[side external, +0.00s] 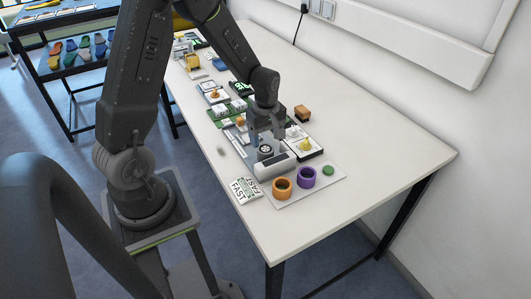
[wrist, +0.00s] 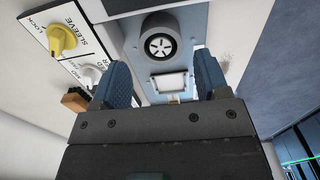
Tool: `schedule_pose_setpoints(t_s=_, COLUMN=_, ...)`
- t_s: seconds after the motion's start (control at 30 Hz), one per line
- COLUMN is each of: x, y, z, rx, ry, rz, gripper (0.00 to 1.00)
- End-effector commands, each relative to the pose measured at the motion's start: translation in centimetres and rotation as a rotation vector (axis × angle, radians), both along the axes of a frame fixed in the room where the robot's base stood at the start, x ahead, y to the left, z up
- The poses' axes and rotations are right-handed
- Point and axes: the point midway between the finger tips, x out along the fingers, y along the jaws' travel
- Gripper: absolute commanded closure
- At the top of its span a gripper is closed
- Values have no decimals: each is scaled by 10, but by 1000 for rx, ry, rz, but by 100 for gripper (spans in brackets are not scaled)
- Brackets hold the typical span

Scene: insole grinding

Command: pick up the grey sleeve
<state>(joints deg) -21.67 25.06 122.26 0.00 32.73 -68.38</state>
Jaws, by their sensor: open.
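The grey sleeve (wrist: 160,42) is a short dark grey ring around a white spoked hub on the grinder's blue-grey face (wrist: 195,55). It sits at the top middle of the wrist view, beyond my fingertips. In the side external view the grey sleeve (side external: 265,150) shows small, just below my gripper (side external: 264,136). In the wrist view my gripper (wrist: 160,75) has its two blue ribbed fingers wide apart, with nothing held between them. The sleeve lies roughly in line with the gap and appears clear of both fingers.
A panel with a yellow SLEEVE LOCK knob (wrist: 62,40) and a white knob (wrist: 88,74) stands beside the grinder. An orange ring (side external: 282,188), a purple ring (side external: 306,178) and a green piece (side external: 328,170) sit on a pale tray (side external: 318,187). The table's right side is clear.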

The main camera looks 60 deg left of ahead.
Motion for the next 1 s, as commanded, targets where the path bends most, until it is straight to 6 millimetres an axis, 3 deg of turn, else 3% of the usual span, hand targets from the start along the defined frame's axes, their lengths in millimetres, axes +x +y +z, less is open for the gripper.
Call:
schedule_pose_setpoints(t_s=0.17, x=-1, y=1, z=-13, rx=-1, ry=3, rz=0, gripper=32)
schedule_pose_setpoints(t_s=0.43, x=-1, y=3, z=-50, rx=-1, ry=2, rz=-1, gripper=32)
schedule_pose_setpoints(t_s=0.73, x=0, y=3, z=-56, rx=0, ry=-1, rz=-1, gripper=32)
schedule_pose_setpoints(t_s=1.0, x=0, y=3, z=-55, rx=0, ry=-1, rz=-1, gripper=56)
